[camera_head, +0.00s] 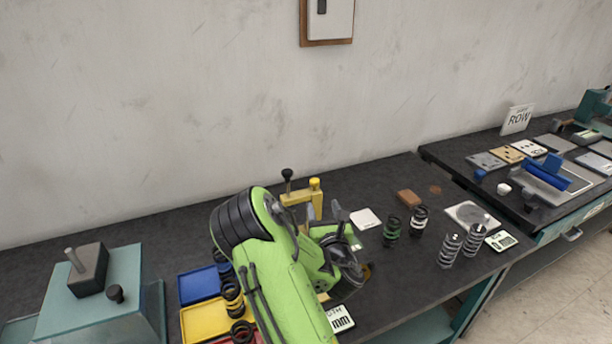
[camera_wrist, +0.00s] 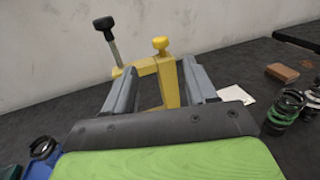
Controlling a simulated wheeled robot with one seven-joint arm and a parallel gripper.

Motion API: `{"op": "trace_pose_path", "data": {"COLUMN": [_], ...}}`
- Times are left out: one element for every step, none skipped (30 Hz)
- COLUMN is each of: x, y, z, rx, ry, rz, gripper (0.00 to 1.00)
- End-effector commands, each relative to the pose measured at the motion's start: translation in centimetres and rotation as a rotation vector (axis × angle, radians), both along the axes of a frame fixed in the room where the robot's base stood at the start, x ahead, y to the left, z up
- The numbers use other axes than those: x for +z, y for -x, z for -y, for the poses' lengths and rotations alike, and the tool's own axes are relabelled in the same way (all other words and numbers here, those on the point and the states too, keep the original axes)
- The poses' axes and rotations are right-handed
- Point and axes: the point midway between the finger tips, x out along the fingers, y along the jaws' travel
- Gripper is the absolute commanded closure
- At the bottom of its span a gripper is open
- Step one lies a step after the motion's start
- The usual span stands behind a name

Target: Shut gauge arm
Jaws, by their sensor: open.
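The yellow gauge (camera_head: 300,196) stands on the dark bench in the head view, behind my gripper. It has a black-knobbed lever (camera_head: 287,181) on its left and a yellow knob (camera_head: 315,184) on top. In the wrist view the yellow gauge (camera_wrist: 167,83) shows between and beyond my fingers, with the lever (camera_wrist: 106,33) tilted up to the left. My gripper (camera_wrist: 160,85) is open, one finger on each side of the yellow upright. I cannot tell whether a finger touches it. My green arm hides the gauge's lower part in the head view.
Several coil springs (camera_head: 450,249) stand to the right, near a brown block (camera_head: 409,197) and a white card (camera_head: 364,219). Blue (camera_head: 199,285) and yellow (camera_head: 205,319) trays lie to the left of my arm. A teal fixture (camera_head: 92,300) is at far left. The wall is close behind.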

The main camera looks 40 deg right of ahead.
Motion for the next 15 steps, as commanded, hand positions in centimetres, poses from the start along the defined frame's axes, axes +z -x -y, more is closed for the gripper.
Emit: {"op": "trace_pose_path", "data": {"x": [0.7,0.7,0.7,0.7,0.8,0.8,0.8,0.7,0.7,0.7,0.6,0.6,0.5,0.4,0.4], "y": [-1.1,-1.8,-2.7,-3.3,-4.0,-4.8,-5.4,-6.1,-6.9,-7.5,-8.0,-8.7,-9.2,-9.5,-10.0], "z": [0.7,1.1,1.6,2.0,2.4,2.9,3.3,3.7,4.1,4.5,4.9,5.3,5.6,5.9,6.1], "rx": [0.002,0.002,0.002,0.002,0.002,0.002,0.001,0.001,0.003,0.002,0.0,0.001,0.001,0.0,0.0], "ry": [0.002,0.001,0.0,0.001,0.0,-0.001,0.0,-0.001,-0.002,-0.002,-0.002,-0.003,-0.004,-0.004,-0.004], "rz": [0.0,0.0,0.001,0.001,0.001,0.002,0.002,0.002,0.001,0.004,0.003,0.003,0.003,0.003,0.003], "gripper": [0.44,0.44,0.44,0.44,0.44,0.44,0.44,0.44,0.44,0.44,0.44,0.44,0.44,0.44,0.44]}}
